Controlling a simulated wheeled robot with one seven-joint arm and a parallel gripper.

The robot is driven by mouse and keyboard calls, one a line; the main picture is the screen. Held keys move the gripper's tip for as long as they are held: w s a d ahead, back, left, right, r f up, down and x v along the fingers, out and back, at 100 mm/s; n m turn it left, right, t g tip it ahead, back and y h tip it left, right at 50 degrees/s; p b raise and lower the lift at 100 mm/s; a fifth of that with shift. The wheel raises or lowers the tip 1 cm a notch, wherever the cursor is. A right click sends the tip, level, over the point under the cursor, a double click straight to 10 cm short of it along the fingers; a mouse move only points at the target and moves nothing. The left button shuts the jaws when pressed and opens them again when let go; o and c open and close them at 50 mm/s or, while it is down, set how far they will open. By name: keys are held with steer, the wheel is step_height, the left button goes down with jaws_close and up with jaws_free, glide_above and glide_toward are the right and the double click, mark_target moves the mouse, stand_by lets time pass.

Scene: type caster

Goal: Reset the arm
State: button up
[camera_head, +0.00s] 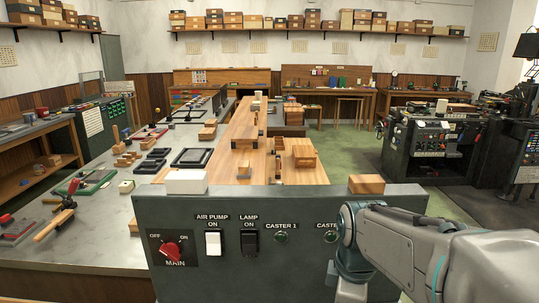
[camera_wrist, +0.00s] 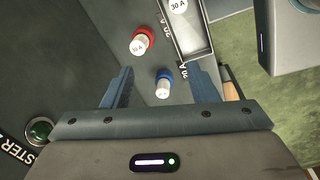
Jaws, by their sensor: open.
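My gripper (camera_wrist: 164,68) shows in the wrist view with its two blue-grey fingers spread apart, nothing held between them. It is over a dark grey surface with a red-ringed cap marked 30 A (camera_wrist: 143,41) and a blue-ringed white cap (camera_wrist: 163,86). The blue-ringed cap appears between the fingers in the picture; I see no contact. In the head view my arm (camera_head: 410,245) reaches in at the lower right, in front of the right part of the grey control panel (camera_head: 310,207). My fingers cannot be seen there.
The panel carries a red MAIN knob (camera_head: 170,249), a white air pump switch (camera_head: 213,244), a black lamp switch (camera_head: 249,243) and green caster lights (camera_head: 281,237). A metal tray (camera_wrist: 209,45) lies close by the right finger. Green floor (camera_head: 350,165) is open behind.

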steer(key=s+m+t, duration=0.1)
steer(key=s+m, duration=0.6)
steer(key=m, duration=0.7)
steer(key=shift+s+f+t, duration=0.35)
steer(key=shift+f+t, duration=0.05)
steer(key=shift+f, duration=0.05)
